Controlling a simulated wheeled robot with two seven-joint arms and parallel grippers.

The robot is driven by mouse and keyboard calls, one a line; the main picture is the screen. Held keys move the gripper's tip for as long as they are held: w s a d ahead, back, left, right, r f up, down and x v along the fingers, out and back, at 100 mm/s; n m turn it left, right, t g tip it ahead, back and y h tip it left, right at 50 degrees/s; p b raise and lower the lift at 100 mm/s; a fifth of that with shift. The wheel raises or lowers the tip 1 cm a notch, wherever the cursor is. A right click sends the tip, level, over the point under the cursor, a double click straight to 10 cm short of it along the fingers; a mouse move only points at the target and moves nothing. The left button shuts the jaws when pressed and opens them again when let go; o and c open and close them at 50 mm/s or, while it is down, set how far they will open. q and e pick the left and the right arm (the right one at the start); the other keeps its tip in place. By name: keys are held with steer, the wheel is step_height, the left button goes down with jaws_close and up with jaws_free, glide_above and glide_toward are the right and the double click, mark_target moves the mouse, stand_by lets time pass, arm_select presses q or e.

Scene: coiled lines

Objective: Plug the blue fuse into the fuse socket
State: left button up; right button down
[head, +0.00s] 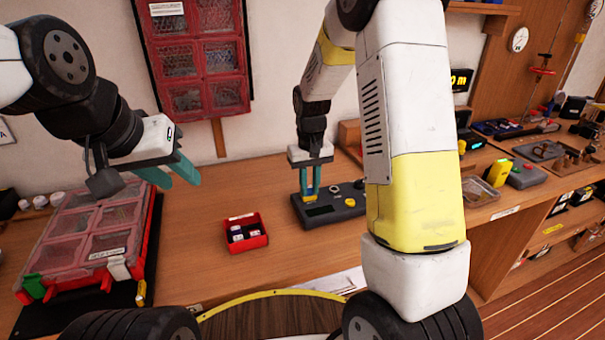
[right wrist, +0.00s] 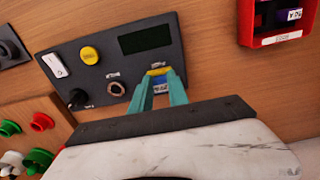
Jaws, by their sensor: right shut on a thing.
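My right gripper (head: 310,186) is shut on the blue fuse, directly over the dark control box (head: 352,210) on the bench. In the right wrist view the blue fuse (right wrist: 160,86) shows between the teal fingertips (right wrist: 160,90), with a yellow part at its far end against the box, below the dark display (right wrist: 145,38). The fuse socket is hidden by the fuse and fingers, so I cannot tell how deep the fuse sits. My left gripper (head: 172,170) is empty and open, above the bench at the left, away from the box.
The box carries a yellow button (right wrist: 89,55), a white switch (right wrist: 56,66) and a black knob (right wrist: 78,98). A red clear-lidded case (head: 72,272) lies at the left.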

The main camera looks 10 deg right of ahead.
mark_target(310, 188)
steer(key=shift+f, duration=0.15)
steer(key=c, duration=1.2)
jaws_free()
step_height(310, 188, up, 8)
steer(key=shift+f, duration=0.15)
